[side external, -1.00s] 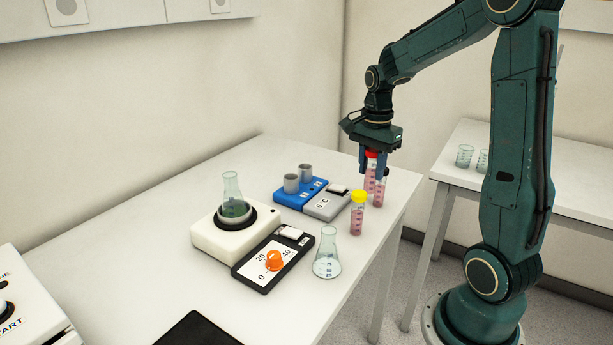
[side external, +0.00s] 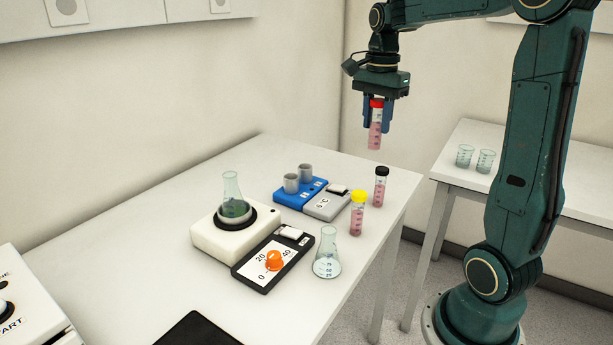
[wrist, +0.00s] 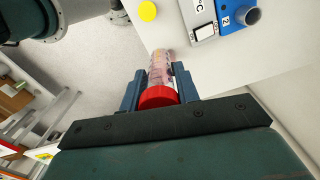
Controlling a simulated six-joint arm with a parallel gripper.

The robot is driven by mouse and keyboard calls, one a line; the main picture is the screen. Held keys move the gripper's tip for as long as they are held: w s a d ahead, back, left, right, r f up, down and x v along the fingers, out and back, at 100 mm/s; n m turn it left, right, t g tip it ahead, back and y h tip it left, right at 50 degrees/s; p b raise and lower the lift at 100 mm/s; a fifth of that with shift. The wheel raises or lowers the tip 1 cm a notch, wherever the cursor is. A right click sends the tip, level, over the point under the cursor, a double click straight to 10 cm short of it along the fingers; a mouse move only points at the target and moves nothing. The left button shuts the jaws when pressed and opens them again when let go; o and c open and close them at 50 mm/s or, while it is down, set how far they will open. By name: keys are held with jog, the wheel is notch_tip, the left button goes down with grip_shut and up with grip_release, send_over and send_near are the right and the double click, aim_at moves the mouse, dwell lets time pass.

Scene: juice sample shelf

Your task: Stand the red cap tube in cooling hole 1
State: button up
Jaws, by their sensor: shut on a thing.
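The red cap tube (side external: 375,128) hangs upright from my gripper (side external: 376,112), well above the table's far right corner. My gripper is shut on it near the red cap. In the wrist view the red cap tube (wrist: 158,95) sits between the fingers of my gripper (wrist: 158,90). The blue cooling block (side external: 295,194) stands on the table, lower and to the left of the held tube. Two grey cylindrical holders (side external: 305,172) rise from it. In the wrist view the blue block (wrist: 236,15) carries a visible "2"; hole 1 cannot be made out there.
A black cap tube (side external: 380,188) and a yellow cap tube (side external: 357,213) stand right of the block's grey display part (side external: 326,205). A flask (side external: 327,255), a dial panel (side external: 272,260) and a white stirrer with a flask (side external: 233,232) are nearer. The table's right edge is close to the tubes.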

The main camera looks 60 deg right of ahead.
dwell(0.4)
jog(key=w+a+f, duration=0.1)
jog(key=w+f, duration=0.2)
jog(key=w, duration=0.7)
jog(key=w+a+f, duration=0.1)
jog(key=w+f, duration=0.3)
jog(key=w, duration=0.7)
jog(key=shift+w+a, duration=0.25)
jog(key=shift+w, duration=0.05)
jog(key=shift+f, duration=0.1)
jog(key=shift+f, duration=2.2)
jog(key=shift+f, duration=2.55)
jog(key=o, duration=1.1)
